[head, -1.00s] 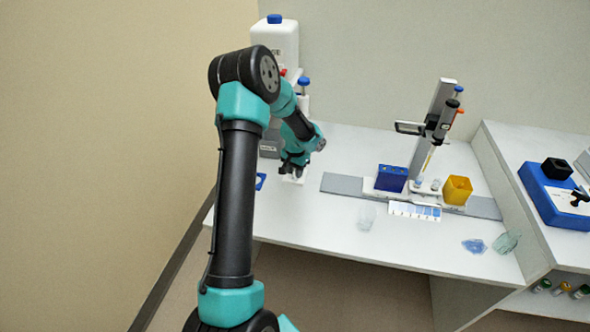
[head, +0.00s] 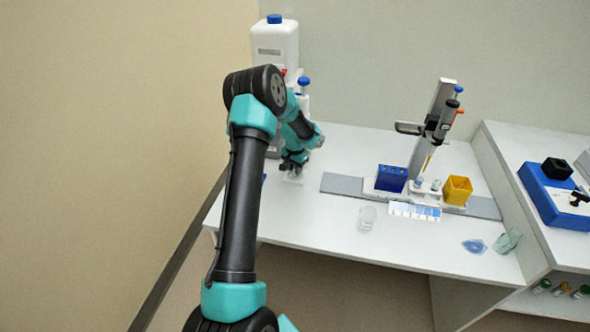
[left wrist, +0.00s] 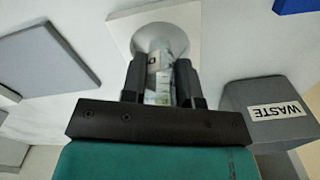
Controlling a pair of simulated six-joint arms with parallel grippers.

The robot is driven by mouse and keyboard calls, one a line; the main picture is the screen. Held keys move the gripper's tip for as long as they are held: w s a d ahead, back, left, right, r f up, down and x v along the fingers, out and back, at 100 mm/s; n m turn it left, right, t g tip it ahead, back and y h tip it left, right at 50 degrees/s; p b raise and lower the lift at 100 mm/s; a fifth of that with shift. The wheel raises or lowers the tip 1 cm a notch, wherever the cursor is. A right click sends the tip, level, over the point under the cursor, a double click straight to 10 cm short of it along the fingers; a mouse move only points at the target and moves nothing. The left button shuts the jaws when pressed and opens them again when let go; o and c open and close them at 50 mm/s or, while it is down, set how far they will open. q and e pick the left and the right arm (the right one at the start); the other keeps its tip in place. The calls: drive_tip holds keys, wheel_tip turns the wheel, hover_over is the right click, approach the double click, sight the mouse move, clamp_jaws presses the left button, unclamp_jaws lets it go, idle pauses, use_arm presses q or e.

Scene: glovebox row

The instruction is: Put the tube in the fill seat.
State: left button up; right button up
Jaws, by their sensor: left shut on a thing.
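My left gripper (head: 292,166) is low over the left part of the bench, in front of the white dispenser. In the left wrist view its two fingers (left wrist: 160,85) are shut on a clear tube with a pale label (left wrist: 159,76). The tube's far end meets or overlaps a round grey shape on a white square block, which looks like the fill seat (left wrist: 122,28); whether it is seated I cannot tell. In the head view a small white block (head: 292,178) shows just under the fingers, and the tube is hidden. My right gripper is out of view.
A white dispenser bottle with a blue cap (head: 275,42) stands behind the gripper. A grey WASTE box (left wrist: 268,112) is close beside it in the wrist view. A clear cup (head: 366,218), blue rack (head: 391,178) and yellow box (head: 457,190) stand to the right.

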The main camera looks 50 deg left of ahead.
use_arm(q)
drive_tip(key=shift+f, duration=0.3)
drive_tip(key=shift+f, duration=0.1)
drive_tip(key=o, duration=0.9)
wheel_tip(320, 180, up, 12)
drive_tip(key=shift+r, duration=0.1)
idle(0.6)
